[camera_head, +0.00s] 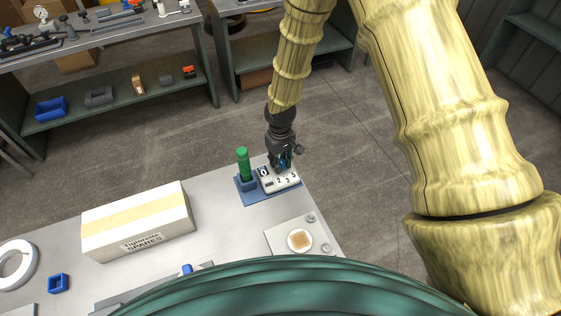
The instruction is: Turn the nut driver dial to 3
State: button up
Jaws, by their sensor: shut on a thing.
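The dial unit is a small white block (268,184) with dark numbers on its top, on a blue base (255,198) near the far right corner of the grey table. I can make out a 0 at its left and a 2 and 3 along its near side. A green-handled nut driver (243,163) stands upright in a blue holder (247,184) just left of the block. My gripper (282,168) points down at the back right of the block and is shut on the dial. The gripper hides most of the dial, and I cannot read its setting.
A white ring (15,262) and small blue block (58,283) are at far left. Shelves (120,100) stand behind.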

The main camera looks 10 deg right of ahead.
aim_at(281, 160)
jog(key=shift+n, duration=0.4)
jog(key=o, duration=1)
jog(key=shift+d, duration=0.1)
notch_tip(281, 160, up, 12)
dwell(0.3)
jog(key=shift+r, duration=0.1)
dwell(0.3)
